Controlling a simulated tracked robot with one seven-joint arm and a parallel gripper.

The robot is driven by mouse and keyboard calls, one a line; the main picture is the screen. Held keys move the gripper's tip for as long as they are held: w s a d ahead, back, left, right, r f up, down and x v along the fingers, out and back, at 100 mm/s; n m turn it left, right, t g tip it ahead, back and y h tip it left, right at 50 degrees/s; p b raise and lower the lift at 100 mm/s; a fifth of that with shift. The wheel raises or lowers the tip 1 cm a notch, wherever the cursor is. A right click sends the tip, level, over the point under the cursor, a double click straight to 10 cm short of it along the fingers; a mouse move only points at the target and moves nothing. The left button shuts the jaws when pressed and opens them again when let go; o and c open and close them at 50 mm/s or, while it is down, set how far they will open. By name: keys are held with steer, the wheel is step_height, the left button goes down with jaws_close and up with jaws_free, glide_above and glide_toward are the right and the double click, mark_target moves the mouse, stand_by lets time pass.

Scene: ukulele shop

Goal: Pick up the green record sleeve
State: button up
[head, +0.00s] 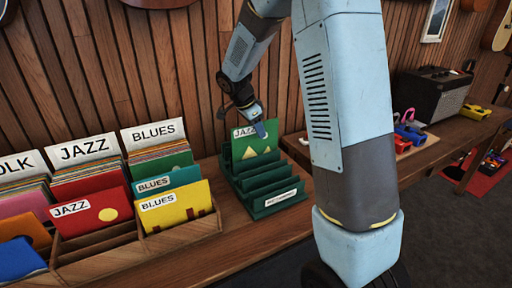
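A green record sleeve (262,152) with a white JAZZ label and yellow shapes stands upright in the rear of a dark green slotted rack (268,190). My gripper (258,127) is at the top edge of this sleeve, with one light blue finger in front of its face. The other finger is hidden, so I cannot tell if the gripper is shut on it. Another green sleeve (176,163) shows partly in the wooden bin, behind a teal BLUES sleeve (168,182).
The wooden bin (180,238) at the left holds several sleeves, including a red JAZZ (90,212) and a yellow BLUES (177,208) one. A plank wall stands close behind. An amplifier (432,95) is at the right. My arm hides part of the counter.

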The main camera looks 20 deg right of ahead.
steer(key=shift+f, duration=0.25)
stand_by(0.6)
steer(key=shift+c, duration=0.4)
jaws_close()
